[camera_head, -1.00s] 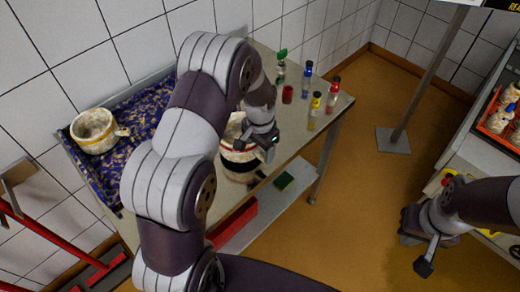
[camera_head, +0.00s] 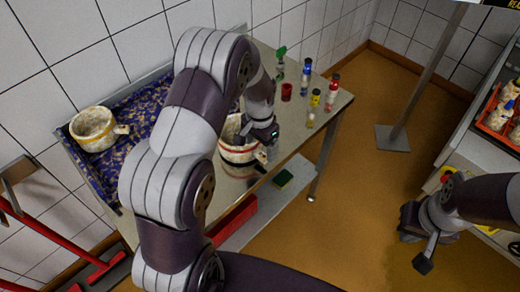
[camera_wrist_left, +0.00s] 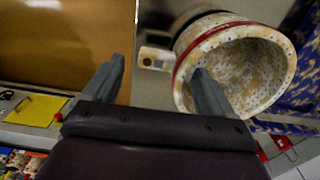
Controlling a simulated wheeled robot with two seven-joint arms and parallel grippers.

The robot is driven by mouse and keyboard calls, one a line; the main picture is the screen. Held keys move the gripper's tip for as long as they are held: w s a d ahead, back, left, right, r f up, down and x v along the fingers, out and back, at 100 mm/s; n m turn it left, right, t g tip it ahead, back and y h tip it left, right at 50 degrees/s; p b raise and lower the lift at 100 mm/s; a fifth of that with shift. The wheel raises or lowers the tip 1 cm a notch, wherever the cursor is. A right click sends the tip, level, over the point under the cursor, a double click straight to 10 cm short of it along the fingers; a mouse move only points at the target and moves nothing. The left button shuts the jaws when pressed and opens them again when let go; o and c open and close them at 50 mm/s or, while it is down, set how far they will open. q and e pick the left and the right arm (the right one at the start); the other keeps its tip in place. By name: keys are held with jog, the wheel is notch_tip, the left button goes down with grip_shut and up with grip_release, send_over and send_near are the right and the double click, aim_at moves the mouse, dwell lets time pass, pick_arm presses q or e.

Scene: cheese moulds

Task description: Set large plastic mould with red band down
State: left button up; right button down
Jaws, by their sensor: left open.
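The large plastic mould with the red band (camera_head: 238,157) stands on the table near its front edge, partly hidden by my left arm in the head view. It is speckled cream. In the left wrist view the mould (camera_wrist_left: 262,78) shows its open mouth, red band and a side handle pointing left. My left gripper (camera_head: 266,148) is at the mould's right side. In the left wrist view my left gripper (camera_wrist_left: 158,66) is open, with the handle ahead between its fingers and the right finger overlapping the mouth. My right gripper (camera_head: 424,262) hangs over the floor, its jaws unclear.
A second cream mould (camera_head: 94,129) stands on a patterned blue cloth (camera_head: 150,108) at the table's left. Several small bottles and a red cup (camera_head: 287,91) stand at the right end. A lower shelf (camera_head: 262,207) runs beneath. A metal post (camera_head: 425,80) stands right.

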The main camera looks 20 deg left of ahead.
pick_arm(q)
notch_tip(320, 180, up, 9)
jog(key=s+d+n+t, duration=0.1)
jog(key=s+n, duration=0.3)
jog(key=s, duration=1.2)
jog(key=shift+d+f+b, duration=0.25)
jog(key=shift+d+b, duration=0.2)
jog(key=shift+d, duration=0.35)
